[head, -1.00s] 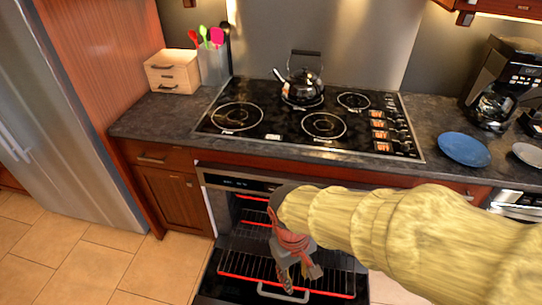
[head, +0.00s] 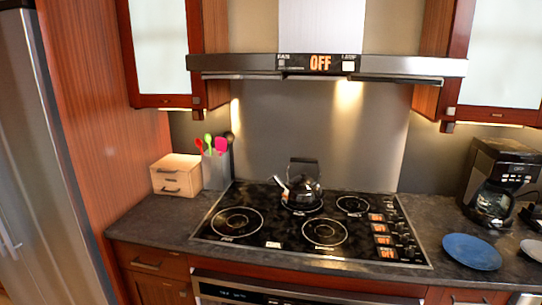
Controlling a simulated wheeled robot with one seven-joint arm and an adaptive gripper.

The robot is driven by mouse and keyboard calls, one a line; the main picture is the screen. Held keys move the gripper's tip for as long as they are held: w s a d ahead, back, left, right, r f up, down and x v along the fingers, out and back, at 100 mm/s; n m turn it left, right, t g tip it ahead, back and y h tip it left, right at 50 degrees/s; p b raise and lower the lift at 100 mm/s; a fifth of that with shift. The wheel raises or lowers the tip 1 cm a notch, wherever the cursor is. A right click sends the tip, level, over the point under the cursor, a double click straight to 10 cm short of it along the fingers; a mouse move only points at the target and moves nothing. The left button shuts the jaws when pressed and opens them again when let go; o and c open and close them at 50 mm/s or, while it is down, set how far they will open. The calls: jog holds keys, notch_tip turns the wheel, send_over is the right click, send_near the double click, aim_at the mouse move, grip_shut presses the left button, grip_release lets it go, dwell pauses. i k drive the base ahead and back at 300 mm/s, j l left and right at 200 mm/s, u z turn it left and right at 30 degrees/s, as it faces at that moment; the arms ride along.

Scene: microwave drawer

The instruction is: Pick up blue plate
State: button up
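The blue plate (head: 472,252) lies flat on the dark countertop at the right, just right of the cooktop and in front of the coffee maker. It is unobstructed in the head view. My gripper and arm do not show in the head view now, so I cannot see whether the gripper is open or shut.
A pale plate (head: 533,249) lies right of the blue plate, cut by the picture edge. The coffee maker (head: 497,182) stands behind it. The cooktop (head: 310,226) bears a kettle (head: 299,188). The range hood (head: 325,66) and cabinets (head: 500,55) overhang the counter.

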aim_at(471, 251)
jog(key=u, duration=0.65)
jog(key=z, duration=1.85)
jog(key=k+l+u, duration=0.1)
jog(key=l, duration=0.35)
jog(key=k+l, duration=0.1)
jog(key=l, duration=0.35)
jog(key=k+l+u, duration=0.15)
jog(key=l, duration=0.3)
jog(key=i+l+u, duration=0.1)
jog(key=l, duration=0.3)
jog(key=i+l+u, duration=0.1)
jog(key=i+l, duration=0.15)
jog(key=i+l+u, duration=0.1)
jog(key=l, duration=0.4)
jog(key=i+l+u, duration=0.1)
jog(key=l, duration=0.35)
jog(key=i+l+u, duration=0.15)
jog(key=l, duration=0.25)
jog(key=i+l+u, duration=0.2)
jog(key=i+l, duration=0.65)
